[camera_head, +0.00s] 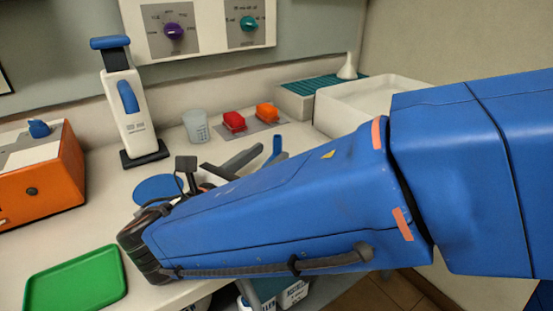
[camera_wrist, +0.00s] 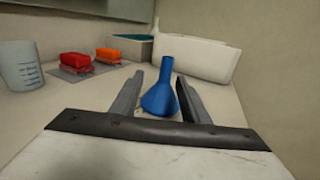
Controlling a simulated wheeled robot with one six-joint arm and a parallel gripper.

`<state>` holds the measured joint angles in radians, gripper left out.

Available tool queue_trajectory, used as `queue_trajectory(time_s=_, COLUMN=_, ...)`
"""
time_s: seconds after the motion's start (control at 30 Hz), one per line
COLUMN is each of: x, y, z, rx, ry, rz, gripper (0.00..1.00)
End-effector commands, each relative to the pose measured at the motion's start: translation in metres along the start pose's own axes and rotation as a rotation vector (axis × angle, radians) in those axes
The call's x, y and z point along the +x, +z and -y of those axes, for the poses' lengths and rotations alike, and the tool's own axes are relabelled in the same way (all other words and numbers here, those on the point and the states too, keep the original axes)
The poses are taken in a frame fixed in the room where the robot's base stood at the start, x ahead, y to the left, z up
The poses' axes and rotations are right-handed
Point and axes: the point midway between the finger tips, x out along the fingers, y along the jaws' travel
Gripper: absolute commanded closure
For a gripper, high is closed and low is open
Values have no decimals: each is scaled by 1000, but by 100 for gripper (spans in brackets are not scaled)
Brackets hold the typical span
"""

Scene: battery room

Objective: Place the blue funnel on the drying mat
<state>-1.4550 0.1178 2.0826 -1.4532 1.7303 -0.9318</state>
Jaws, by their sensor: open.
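The blue funnel (camera_wrist: 160,97) stands wide end down, spout up, on the counter in the wrist view. It shows between the two grey fingers of my gripper (camera_wrist: 160,78), with gaps to both. In the head view a narrow blue piece, likely the funnel's spout (camera_head: 277,146), shows near my gripper (camera_head: 260,158); my arm hides the rest. My gripper is open. A teal ribbed surface (camera_head: 306,84), possibly the drying mat, tops a grey box at the back, with a white funnel-like piece (camera_head: 348,70) at its right end.
A white basin (camera_head: 332,113) stands at the back right. A measuring cup (camera_head: 195,126), red block (camera_head: 234,122) and orange block (camera_head: 267,112) sit left of it. A white-and-blue device (camera_head: 126,105), orange box (camera_head: 40,178), blue disc (camera_head: 158,189) and green tray (camera_head: 75,281) occupy the left.

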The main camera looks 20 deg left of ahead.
Motion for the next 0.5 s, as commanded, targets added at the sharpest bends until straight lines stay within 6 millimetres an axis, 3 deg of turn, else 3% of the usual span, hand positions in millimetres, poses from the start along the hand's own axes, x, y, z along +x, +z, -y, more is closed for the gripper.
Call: queue_trajectory(time_s=0.5, x=42, y=0, z=6, rx=0, ry=-4, rz=0, gripper=59)
